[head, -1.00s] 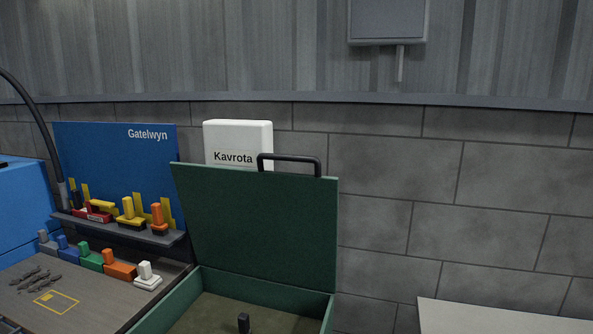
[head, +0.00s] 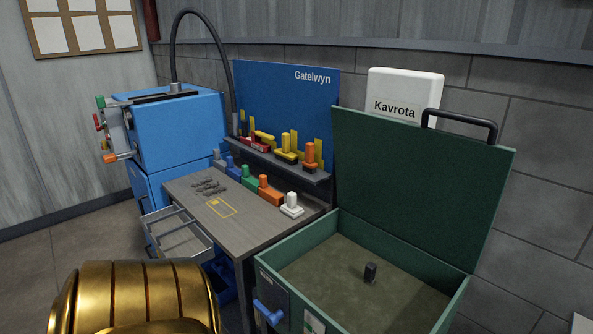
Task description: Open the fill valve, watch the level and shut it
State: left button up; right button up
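No part is clearly marked as the fill valve, and I cannot make out a level gauge. A green bin (head: 343,226) stands at the lower right in the head view with its lid (head: 415,185) raised. A blue lever-like handle (head: 268,313) is on the bin's front. A small dark block (head: 370,272) stands on the bin's brownish-green inside floor. A blue cabinet (head: 185,130) at the left carries green, red and orange handles on its left side, including an orange one (head: 117,157). Neither of my grippers is in view.
A grey workbench (head: 190,190) with several coloured blocks stands between cabinet and bin. An open drawer (head: 180,238) juts out below it. A blue Gatelwyn panel (head: 285,85) and a white Kavrota box (head: 405,92) are behind. Clear floor (head: 40,275) shows at left.

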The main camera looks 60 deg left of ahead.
aim_at(272, 318)
jog(key=u, duration=2.25)
